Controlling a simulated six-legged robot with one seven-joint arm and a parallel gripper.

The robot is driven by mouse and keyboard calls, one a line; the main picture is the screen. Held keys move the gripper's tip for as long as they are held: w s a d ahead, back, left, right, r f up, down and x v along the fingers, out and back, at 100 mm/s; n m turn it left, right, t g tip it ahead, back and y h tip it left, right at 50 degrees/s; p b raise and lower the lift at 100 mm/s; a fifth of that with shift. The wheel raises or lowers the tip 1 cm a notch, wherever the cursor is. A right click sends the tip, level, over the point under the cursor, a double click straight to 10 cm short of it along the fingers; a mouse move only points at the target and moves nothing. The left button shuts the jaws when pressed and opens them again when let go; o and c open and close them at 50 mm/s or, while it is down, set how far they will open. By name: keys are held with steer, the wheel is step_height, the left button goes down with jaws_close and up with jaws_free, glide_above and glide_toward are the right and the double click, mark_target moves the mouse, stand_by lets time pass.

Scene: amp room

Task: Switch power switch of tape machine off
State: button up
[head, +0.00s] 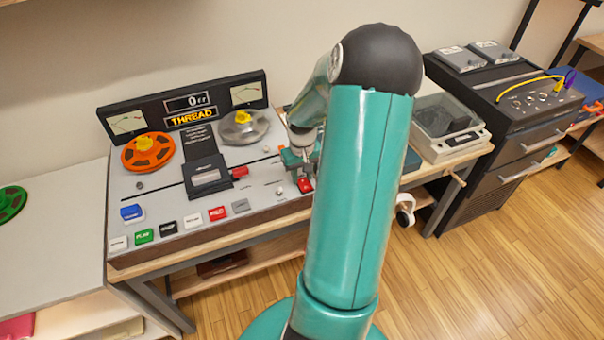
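The tape machine (262,203) stands on a wooden table in the head view, with an orange reel, a grey reel and a row of labelled buttons. Its small upper display (188,102) appears to read "Off", and "THREAD" is lit below it. A red switch (305,185), which may be the power switch, sits at the right end of the control panel. My gripper (299,165) is over the machine's right end, just above and close to that red switch. My arm hides part of the machine's right side. The fingers are too small to tell open from shut, or whether they touch the switch.
A grey turntable-like unit (447,132) stands right of my arm on the same table. A black cabinet (500,120) with knobs and a yellow cable is farther right. A white table (50,240) with a green reel is at left. Wooden floor lies open at lower right.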

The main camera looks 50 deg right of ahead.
mark_target(307, 189)
steer(key=shift+s+a+r+t+h, duration=0.1)
steer(key=shift+s+a+t+h, duration=0.1)
steer(key=shift+t+h, duration=0.35)
steer(key=shift+s+a+r+t+h, duration=0.15)
steer(key=shift+t+h, duration=0.1)
steer(key=shift+t, duration=0.5)
steer(key=shift+d, duration=0.1)
steer(key=o, duration=1)
steer(key=shift+r, duration=0.1)
steer(key=v, duration=1.3)
steer(key=shift+r, duration=0.3)
